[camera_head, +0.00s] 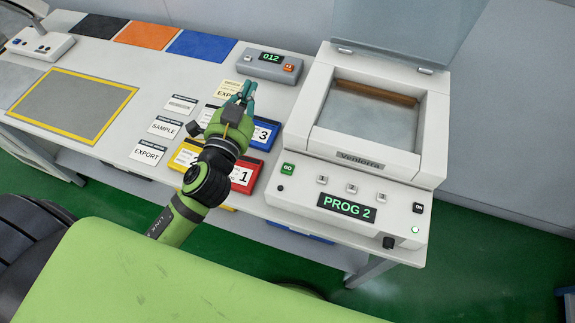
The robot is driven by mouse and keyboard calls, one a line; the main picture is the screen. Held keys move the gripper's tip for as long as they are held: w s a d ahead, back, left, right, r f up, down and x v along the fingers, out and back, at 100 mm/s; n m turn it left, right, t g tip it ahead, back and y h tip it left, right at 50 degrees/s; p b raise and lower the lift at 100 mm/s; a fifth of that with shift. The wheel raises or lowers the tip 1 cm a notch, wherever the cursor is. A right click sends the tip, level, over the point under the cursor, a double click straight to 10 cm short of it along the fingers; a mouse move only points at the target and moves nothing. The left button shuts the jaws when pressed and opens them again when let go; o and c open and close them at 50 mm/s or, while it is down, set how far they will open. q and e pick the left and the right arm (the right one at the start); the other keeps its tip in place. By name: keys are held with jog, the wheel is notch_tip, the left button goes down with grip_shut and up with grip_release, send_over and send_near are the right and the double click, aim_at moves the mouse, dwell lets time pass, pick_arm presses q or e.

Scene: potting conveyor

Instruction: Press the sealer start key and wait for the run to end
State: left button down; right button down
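The sealer (300,130), a white machine marked Ventorra, stands on the right of the table with its clear lid (395,35) raised. Its chamber is open, with a brown bar along the far side. On its front panel are a green GO key (288,169), several small grey keys (351,188) and a display (346,206) reading PROG 2. My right gripper is out of view.
A grey counter box (270,66) reading 012 stands behind my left gripper. Numbered trays, including a blue (263,134) and a red one (245,176), lie partly under my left arm. Label cards (164,127) and a yellow-framed mat (76,104) lie further left.

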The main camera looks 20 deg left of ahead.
pick_arm(q)
jog(key=s+d+r+m+g+h, duration=0.15)
jog(key=d+r+m+h, duration=0.25)
jog(key=d+m+h, duration=0.5)
jog(key=s+d+r+m+g+h, duration=0.15)
jog(key=d+r+m+h, duration=0.4)
jog(key=m, duration=0.55)
jog(key=m+g+y, duration=0.6)
jog(key=m+g, duration=0.3)
send_over(285, 168)
notch_tip(285, 168, down, 16)
jog(key=f, duration=0.1)
jog(key=shift+a+r, duration=0.1)
jog(key=shift+r, duration=0.15)
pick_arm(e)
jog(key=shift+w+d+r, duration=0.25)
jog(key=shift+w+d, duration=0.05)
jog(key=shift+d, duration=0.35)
pick_arm(q)
jog(key=shift+f, duration=0.1)
